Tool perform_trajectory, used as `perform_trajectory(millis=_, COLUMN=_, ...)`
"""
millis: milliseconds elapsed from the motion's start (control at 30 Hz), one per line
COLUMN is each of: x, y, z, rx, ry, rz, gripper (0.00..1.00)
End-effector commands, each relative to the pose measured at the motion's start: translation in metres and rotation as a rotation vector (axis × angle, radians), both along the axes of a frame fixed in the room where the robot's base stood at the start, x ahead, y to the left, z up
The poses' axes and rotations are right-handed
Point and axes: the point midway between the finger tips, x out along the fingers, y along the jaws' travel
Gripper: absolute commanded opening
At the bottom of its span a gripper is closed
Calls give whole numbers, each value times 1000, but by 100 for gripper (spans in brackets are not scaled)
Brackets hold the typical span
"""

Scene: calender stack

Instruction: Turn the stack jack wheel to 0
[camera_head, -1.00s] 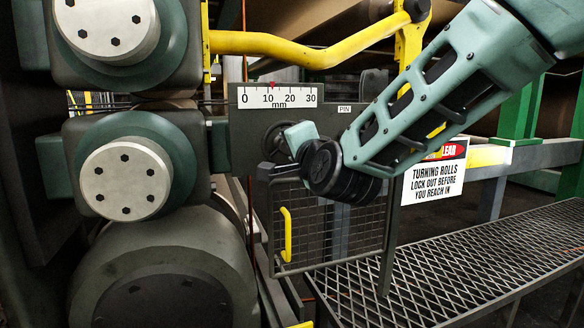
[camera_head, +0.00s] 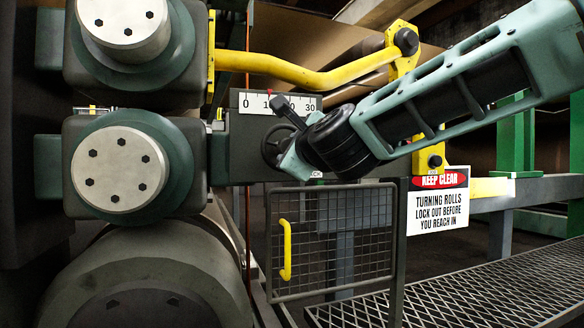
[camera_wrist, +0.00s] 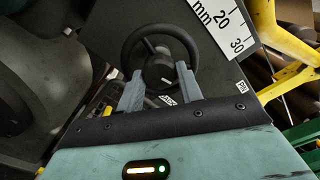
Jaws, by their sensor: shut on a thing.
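The stack jack wheel (camera_wrist: 128,43) is a dark handwheel with a central hub, below the mm scale in the wrist view. My gripper (camera_wrist: 158,90) has its two grey fingers on either side of the wheel's lower part and is shut on it. In the head view the wheel (camera_head: 268,146) shows only in part, left of my gripper (camera_head: 284,156); my wrist hides the rest. The white scale (camera_head: 254,103) reads 0 to 30 mm above it. Part of my arm covers the scale near 10, and I cannot make out the pointer's reading.
Large rolls with bolted end caps (camera_head: 120,169) stand close on the left. A yellow bar (camera_head: 290,72) crosses above the scale. A mesh gate (camera_head: 335,240) with a yellow handle is below. A warning sign (camera_head: 438,200) hangs at right, above a grating walkway (camera_head: 480,285).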

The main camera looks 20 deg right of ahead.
Motion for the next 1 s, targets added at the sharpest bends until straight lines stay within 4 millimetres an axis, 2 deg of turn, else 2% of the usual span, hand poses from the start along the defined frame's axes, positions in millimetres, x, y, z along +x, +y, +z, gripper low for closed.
perform_trajectory(millis=33, x=0, y=2, z=-7, rx=44, ry=1, rz=4, gripper=13)
perform_trajectory(millis=1000, x=0, y=3, z=-5, rx=964, ry=3, rz=4, gripper=13)
